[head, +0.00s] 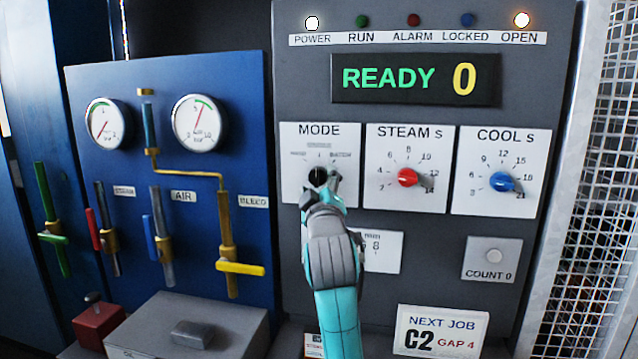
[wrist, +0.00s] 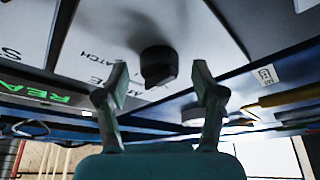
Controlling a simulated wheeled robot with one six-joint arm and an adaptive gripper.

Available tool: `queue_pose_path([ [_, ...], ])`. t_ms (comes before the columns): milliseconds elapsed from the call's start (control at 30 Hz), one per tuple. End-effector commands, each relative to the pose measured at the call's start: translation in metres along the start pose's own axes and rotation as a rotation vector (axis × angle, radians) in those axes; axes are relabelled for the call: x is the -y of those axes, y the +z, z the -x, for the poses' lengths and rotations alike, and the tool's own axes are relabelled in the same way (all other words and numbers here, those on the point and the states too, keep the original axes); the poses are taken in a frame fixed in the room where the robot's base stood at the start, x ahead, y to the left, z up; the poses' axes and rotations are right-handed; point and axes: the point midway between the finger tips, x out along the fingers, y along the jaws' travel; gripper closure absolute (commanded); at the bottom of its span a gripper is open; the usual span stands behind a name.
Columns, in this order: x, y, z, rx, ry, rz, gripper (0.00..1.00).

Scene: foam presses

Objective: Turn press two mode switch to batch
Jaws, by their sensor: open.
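The mode switch (head: 318,174) is a small black knob on the white MODE plate (head: 295,140) of the dark grey press panel. BATCH is printed at the plate's upper right, with another small label at upper left. My gripper (head: 324,184) is at the knob and partly covers it in the head view. In the wrist view the black knob (wrist: 158,64) shows between the two spread fingertips of my gripper (wrist: 160,78). The fingers are open, with gaps on both sides of the knob. I cannot tell for certain which mark the knob points to.
The red STEAM knob (head: 408,177) and blue COOL knob (head: 503,181) are to the right. The display (head: 416,78) reads READY 0; POWER and OPEN lamps glow. A blue panel (head: 80,150) with gauges and valve handles stands left, a mesh guard (head: 597,170) right.

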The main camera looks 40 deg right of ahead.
Motion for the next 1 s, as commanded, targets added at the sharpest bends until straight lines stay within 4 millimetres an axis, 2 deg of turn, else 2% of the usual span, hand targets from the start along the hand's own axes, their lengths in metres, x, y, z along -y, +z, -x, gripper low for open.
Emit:
queue_pose_path([
  [367,-0.0003,-0.0001,-0.0060,-0.001,0.001,-0.001,0.31],
  [467,-0.0003,0.0000,-0.0059,-0.001,0.000,-0.001,0.54],
  [600,-0.0002,0.0000,-0.0058,0.000,0.000,0.000,0.89],
  [633,-0.0001,0.0000,-0.0058,0.000,0.000,0.000,0.91],
  [1000,0.0015,0.0001,-0.0056,0.000,0.022,-0.058,0.92],
])
